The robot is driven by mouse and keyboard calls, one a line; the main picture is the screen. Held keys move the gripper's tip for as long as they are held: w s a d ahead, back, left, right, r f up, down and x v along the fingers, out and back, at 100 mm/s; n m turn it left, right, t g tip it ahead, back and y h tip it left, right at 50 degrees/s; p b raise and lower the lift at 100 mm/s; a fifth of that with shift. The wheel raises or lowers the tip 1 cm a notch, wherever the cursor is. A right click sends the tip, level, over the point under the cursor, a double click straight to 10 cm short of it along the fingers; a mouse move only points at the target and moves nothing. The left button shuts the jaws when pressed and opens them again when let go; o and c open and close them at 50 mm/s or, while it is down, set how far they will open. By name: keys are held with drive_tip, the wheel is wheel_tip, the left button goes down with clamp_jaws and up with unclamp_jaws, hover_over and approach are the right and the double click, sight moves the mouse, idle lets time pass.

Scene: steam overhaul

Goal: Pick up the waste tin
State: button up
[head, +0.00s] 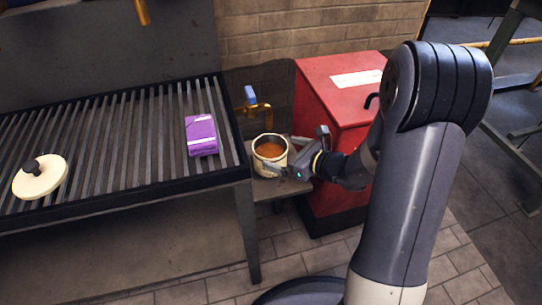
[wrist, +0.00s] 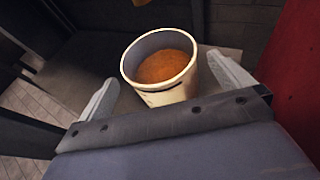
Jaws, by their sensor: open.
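The waste tin (head: 270,153) is a cream open-topped tin with orange-brown contents. It stands upright on a small low shelf between the slatted bench and the red bin. In the wrist view the tin (wrist: 158,72) stands in front of my gripper, its near side between the two fingers. My gripper (head: 292,158) is at the tin's right side in the head view. In the wrist view my gripper (wrist: 168,90) has its fingers spread wide, one on each side of the tin, with a gap showing at the left.
The slatted bench (head: 90,130) holds a purple packet (head: 201,135) and a cream lid with a dark knob (head: 40,177). The red bin (head: 335,110) stands close on the right of the tin. A brass pipe with a blue handle (head: 251,97) is just behind the tin.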

sight(258, 144)
drive_tip(key=b+x, duration=0.1)
drive_tip(key=x, duration=0.4)
drive_tip(key=shift+w+a+f+b, duration=0.1)
drive_tip(key=shift+w+a+b, duration=0.1)
drive_tip(key=shift+a+b, duration=0.15)
drive_tip(key=shift+c, duration=0.4)
drive_tip(key=c, duration=1.1)
drive_tip(key=shift+c, duration=0.5)
